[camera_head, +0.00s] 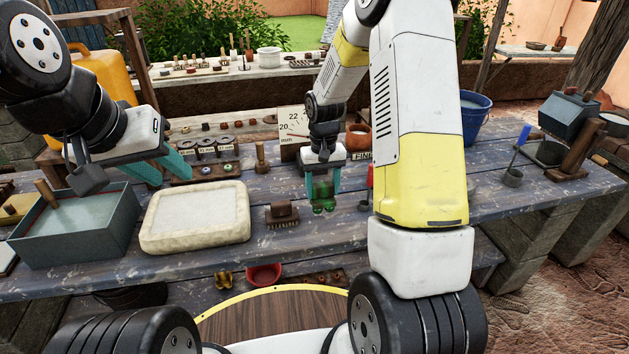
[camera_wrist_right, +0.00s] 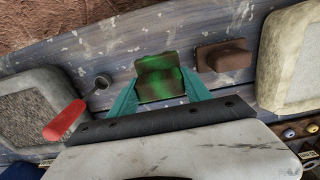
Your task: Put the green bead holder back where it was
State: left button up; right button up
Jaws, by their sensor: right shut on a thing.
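The green bead holder (camera_head: 323,204) is between the teal fingers of my right gripper (camera_head: 322,184), over the middle of the blue-grey table (camera_head: 335,233). My right gripper is shut on it. In the right wrist view, the green bead holder (camera_wrist_right: 160,80) sits between the two fingertips, with mottled green and dark patches on its face. I cannot tell whether it touches the tabletop. My left gripper (camera_head: 166,170) is open and empty, its fingers apart above the back-left part of the table.
A brown brush (camera_head: 282,213) and a cream-rimmed slab (camera_head: 152,246) lie left of the bead holder. A grey water box (camera_head: 75,248) stands further left. A rack with round pieces (camera_head: 205,171) is behind the slab. A red-handled tool (camera_wrist_right: 65,121) lies near my right gripper.

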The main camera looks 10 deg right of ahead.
aim_at(324, 196)
jog(key=shift+w+d+f, duration=0.1)
jog(key=shift+w+d, duration=0.3)
jog(key=shift+w, duration=0.05)
jog(key=shift+f, duration=1.7)
jog(key=shift+f, duration=0.15)
jog(key=o, duration=1.3)
